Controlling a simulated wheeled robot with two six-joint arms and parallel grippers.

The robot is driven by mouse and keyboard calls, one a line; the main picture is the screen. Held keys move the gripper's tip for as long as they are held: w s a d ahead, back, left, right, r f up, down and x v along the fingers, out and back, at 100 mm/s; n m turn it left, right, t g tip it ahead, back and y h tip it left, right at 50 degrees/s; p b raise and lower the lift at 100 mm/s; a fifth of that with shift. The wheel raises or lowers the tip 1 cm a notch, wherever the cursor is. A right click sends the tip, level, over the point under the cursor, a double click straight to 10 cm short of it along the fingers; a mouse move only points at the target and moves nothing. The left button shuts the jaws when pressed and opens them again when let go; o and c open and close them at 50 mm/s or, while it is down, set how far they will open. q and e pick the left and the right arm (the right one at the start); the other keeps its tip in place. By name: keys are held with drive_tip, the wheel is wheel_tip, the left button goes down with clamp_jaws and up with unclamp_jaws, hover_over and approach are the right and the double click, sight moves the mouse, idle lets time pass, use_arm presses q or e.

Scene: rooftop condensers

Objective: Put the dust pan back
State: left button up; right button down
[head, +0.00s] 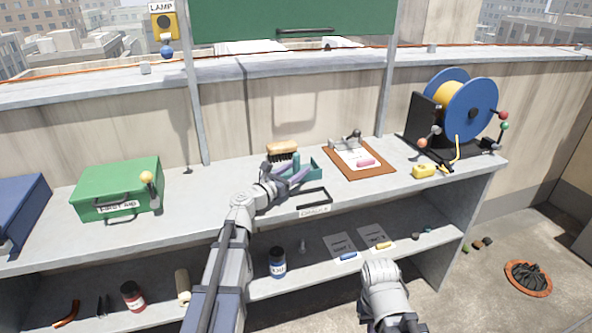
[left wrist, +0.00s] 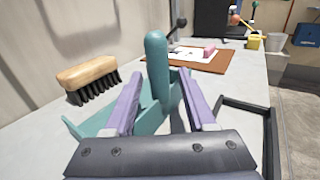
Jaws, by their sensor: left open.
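The teal dust pan (head: 313,167) stands on the worktop, with its upright handle (left wrist: 157,65) clear in the left wrist view. My left gripper (head: 291,177) is at the pan, its two purple fingers (left wrist: 160,88) open, one on each side of the handle. Contact between fingers and handle cannot be told. A black rectangular frame (head: 314,197) lies empty at the worktop's front edge, right of the pan, above a small label. Of my right arm only a grey link shows low in the head view; its gripper is out of sight.
A wooden brush (head: 282,149) lies just behind the pan. A clipboard (head: 358,160), a yellow block (head: 423,171) and a blue reel (head: 470,108) are to the right. A green first aid box (head: 117,190) is left. A lower shelf holds jars and cards.

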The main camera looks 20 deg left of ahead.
use_arm(q)
drive_tip(key=v, duration=1.2)
